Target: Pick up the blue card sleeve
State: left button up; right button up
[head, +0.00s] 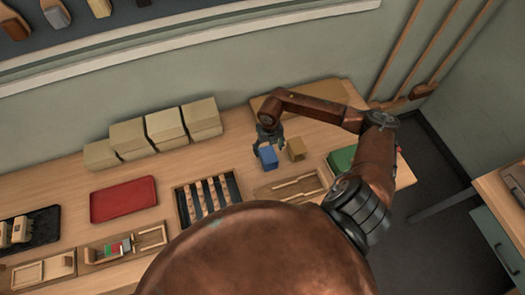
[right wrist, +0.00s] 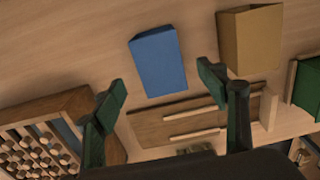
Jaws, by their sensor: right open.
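The blue card sleeve (head: 268,157) stands on the wooden table, just below my right gripper in the head view. In the right wrist view the blue sleeve (right wrist: 158,60) lies ahead of the fingertips, roughly between their lines and apart from them. My right gripper (head: 266,137) is open and empty; its two dark green fingers (right wrist: 160,82) are spread wide in the right wrist view. In the head view its fingertips are partly hidden, so I cannot tell how close they are to the sleeve. My left gripper does not show.
A tan box (head: 296,149) stands close to the right of the sleeve. A wooden fixture with rods (head: 290,188) and a slotted dark tray (head: 207,198) are nearer. A green tray (head: 342,160) lies right, a red tray (head: 123,199) left. Cardboard boxes (head: 165,128) stand along the wall.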

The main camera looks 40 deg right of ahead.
aim_at(269, 155)
jog(key=shift+s+f, duration=0.2)
jog(key=shift+f, duration=0.7)
jog(key=shift+w+f+p, duration=0.15)
jog(key=shift+f+p, duration=0.2)
jog(key=shift+f, duration=1)
jog(key=shift+w+f+p, duration=0.15)
jog(key=shift+f+p, duration=0.15)
jog(key=shift+f, duration=1)
jog(key=shift+c, duration=0.6)
jog(key=shift+d, duration=0.1)
jog(key=c, duration=0.8)
